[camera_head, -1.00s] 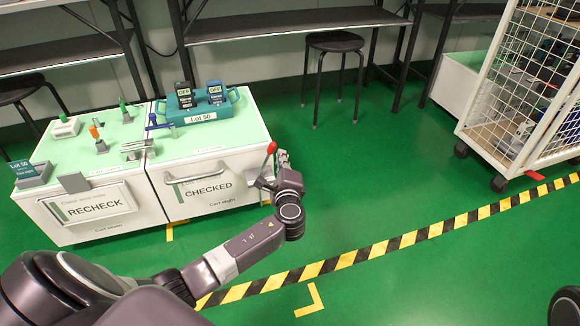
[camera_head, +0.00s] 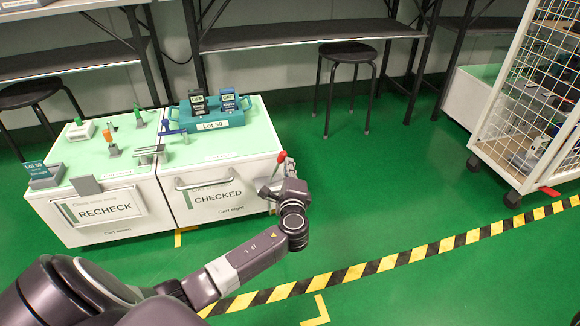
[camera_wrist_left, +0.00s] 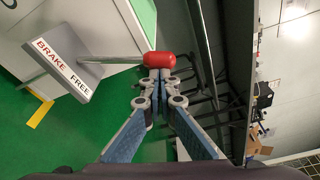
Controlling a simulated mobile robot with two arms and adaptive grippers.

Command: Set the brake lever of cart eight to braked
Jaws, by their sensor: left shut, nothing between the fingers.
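Cart eight (camera_head: 240,208) is the white cart with the CHECKED sign, on the right of the pair. Its brake lever has a red knob (camera_head: 281,157) at the cart's right side. In the left wrist view the red knob (camera_wrist_left: 160,59) ends a metal rod from a grey plate (camera_wrist_left: 75,62) marked BRAKE and FREE. My left gripper (camera_wrist_left: 158,76) is shut and empty, its fingertips right at the knob; I cannot tell whether they touch it. In the head view my left gripper (camera_head: 290,166) is partly hidden by its own wrist. I cannot tell the lever's setting.
A stool (camera_head: 347,50) and a wire cage trolley (camera_head: 530,90) stand beyond. Green floor right of cart eight is free.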

